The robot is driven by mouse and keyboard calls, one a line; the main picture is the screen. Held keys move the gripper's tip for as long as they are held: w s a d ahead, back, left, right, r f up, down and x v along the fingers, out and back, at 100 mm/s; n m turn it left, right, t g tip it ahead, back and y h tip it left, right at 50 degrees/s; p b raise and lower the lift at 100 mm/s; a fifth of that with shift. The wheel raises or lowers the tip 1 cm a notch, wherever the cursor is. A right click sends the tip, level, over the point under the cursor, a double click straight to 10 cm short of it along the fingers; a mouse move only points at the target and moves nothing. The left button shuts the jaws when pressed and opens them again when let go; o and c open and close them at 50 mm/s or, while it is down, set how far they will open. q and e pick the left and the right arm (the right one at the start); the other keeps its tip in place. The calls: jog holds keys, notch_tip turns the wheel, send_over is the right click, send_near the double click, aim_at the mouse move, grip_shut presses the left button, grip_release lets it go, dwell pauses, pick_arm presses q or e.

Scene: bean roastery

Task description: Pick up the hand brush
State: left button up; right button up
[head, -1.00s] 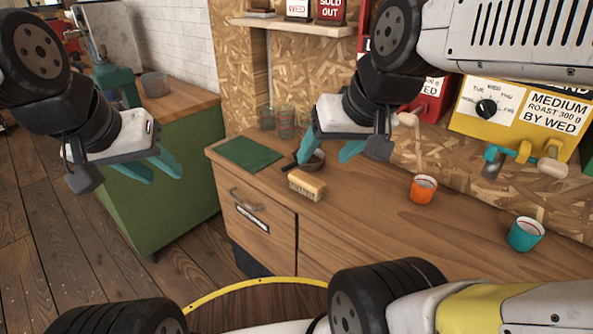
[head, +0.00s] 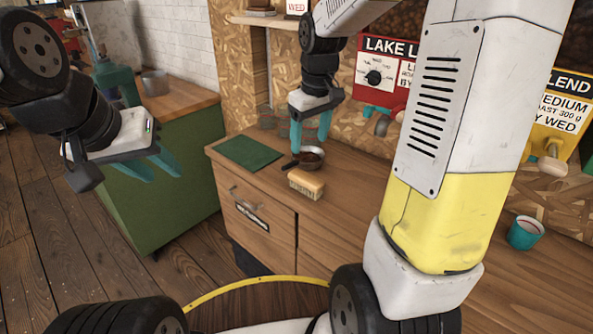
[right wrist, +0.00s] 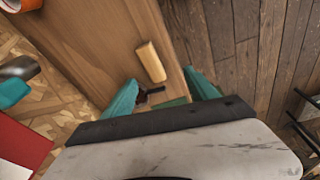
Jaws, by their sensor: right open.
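The hand brush (head: 307,183), with a tan wooden block and pale bristles, lies on the wooden counter near its front edge. It also shows in the right wrist view (right wrist: 151,62), just beyond the fingertips. My right gripper (head: 311,136) is open and empty, fingers pointing down, above and behind the brush, apart from it. In the right wrist view its teal fingers (right wrist: 163,80) stand apart at either side below the brush. My left gripper (head: 163,168) is open and empty at the left, over the floor and in front of the green cabinet.
A small dark-handled pan (head: 312,157) with brown contents stands right behind the brush. A green mat (head: 248,152) lies to its left. Dispensers line the back wall.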

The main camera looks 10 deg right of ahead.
jog(key=n+g, duration=0.2)
send_over(305, 176)
jog(key=f, duration=0.8)
jog(key=shift+s+a+f, duration=0.1)
jog(key=shift+a+f, duration=0.1)
jog(key=shift+f, duration=0.5)
jog(key=f, duration=0.7)
jog(key=shift+d+f, duration=0.25)
jog(key=shift+f, duration=0.1)
jog(key=shift+c, duration=0.5)
grip_shut()
